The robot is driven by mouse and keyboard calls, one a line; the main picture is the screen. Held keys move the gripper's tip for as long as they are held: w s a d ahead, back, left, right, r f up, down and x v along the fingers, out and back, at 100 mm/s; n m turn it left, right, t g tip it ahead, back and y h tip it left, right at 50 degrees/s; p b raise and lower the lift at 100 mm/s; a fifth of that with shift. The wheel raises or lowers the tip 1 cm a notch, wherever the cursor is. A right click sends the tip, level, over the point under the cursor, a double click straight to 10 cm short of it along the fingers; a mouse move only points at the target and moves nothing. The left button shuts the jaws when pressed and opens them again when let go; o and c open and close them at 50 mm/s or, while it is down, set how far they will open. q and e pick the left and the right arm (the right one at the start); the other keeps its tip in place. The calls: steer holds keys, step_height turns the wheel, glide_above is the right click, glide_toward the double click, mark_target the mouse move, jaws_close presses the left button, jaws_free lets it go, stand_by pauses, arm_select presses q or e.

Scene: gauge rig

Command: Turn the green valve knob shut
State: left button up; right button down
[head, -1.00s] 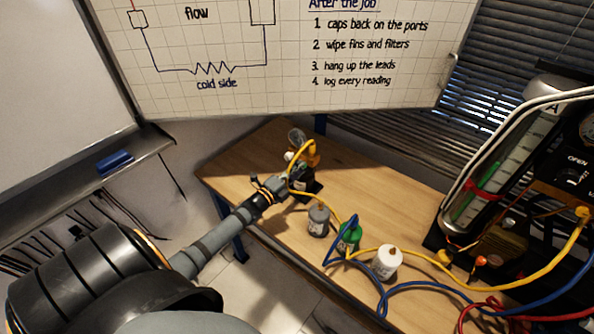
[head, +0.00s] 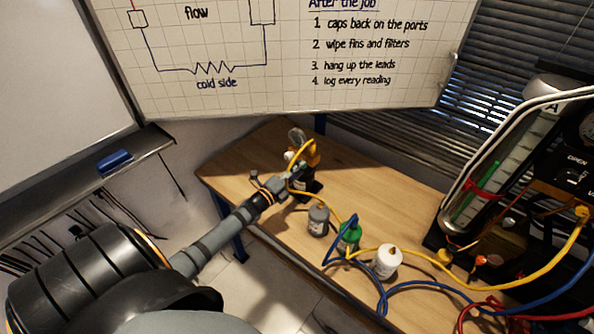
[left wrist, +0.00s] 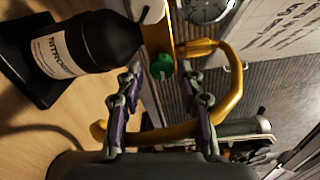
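The green valve knob (left wrist: 161,66) shows in the left wrist view on an orange-yellow body, beside a pressure gauge (left wrist: 205,6). My left gripper (left wrist: 160,72) is open, with one fingertip on each side of the knob in the picture. Gaps show between knob and fingertips; I cannot tell how far the fingers reach over it. In the head view my left gripper (head: 288,178) is at the gauge rig (head: 312,158) and hides the knob. A black bottle labelled nitrogen (left wrist: 98,42) stands next to the knob. My right gripper is not in view.
A yellow hose (left wrist: 232,75) loops past the left fingers. On the wooden table (head: 240,160) stand a grey bottle (head: 318,219), a green bottle (head: 350,236) and a white bottle (head: 387,262). Blue hoses (head: 430,285) and a large gauge panel (head: 490,180) are at the right.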

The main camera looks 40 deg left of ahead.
arm_select(q)
steer(key=shift+o, duration=0.4)
steer(key=s+a, duration=0.1)
steer(key=s, duration=1.1)
